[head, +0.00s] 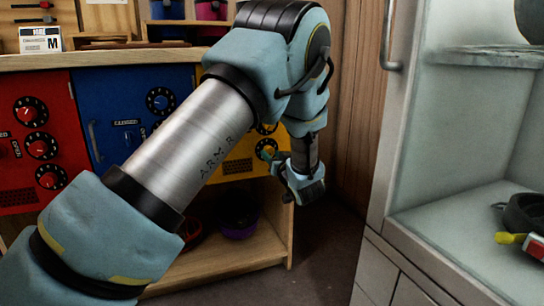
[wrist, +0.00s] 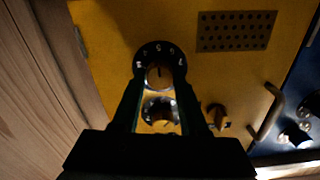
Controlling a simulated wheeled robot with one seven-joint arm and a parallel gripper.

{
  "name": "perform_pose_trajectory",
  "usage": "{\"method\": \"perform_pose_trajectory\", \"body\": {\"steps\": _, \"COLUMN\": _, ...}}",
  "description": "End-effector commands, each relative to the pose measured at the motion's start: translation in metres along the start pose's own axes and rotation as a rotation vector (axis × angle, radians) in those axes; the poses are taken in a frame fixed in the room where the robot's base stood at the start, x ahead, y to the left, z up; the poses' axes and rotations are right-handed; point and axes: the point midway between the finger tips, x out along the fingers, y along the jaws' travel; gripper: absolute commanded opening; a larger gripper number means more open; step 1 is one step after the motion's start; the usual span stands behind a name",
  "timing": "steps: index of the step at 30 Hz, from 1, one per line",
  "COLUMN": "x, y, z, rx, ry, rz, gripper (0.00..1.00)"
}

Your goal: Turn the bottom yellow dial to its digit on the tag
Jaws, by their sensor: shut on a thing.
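The yellow door (wrist: 110,30) fills much of the wrist view, which shows it upside down, vent uppermost. The bottom yellow dial (wrist: 158,55) has a black ring with white digits, too small to read surely. My gripper (wrist: 159,76) is shut on its knob, one dark finger at each side. Another yellow-door dial (wrist: 160,112) shows between the fingers, nearer the palm. In the head view my gripper (head: 273,160) is at the yellow door (head: 238,168), mostly covered by my arm. I cannot make out a tag with digits in either view.
A small knob (wrist: 217,114) and a handle (wrist: 268,112) are beside the dials. The blue door (head: 100,88) and red door (head: 55,125) are to the left in the head view. An open shelf (head: 265,248) lies below. A pale cabinet (head: 400,180) stands at right.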

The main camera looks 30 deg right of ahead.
Motion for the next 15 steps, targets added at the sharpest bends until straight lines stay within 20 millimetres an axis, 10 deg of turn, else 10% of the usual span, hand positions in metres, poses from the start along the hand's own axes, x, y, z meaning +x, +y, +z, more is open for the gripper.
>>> {"method": "perform_pose_trajectory", "body": {"steps": 15, "x": 0.0002, "y": -0.0001, "z": 0.0013, "rx": -0.217, "ry": 0.0, "rz": -0.001, "gripper": 0.0}}
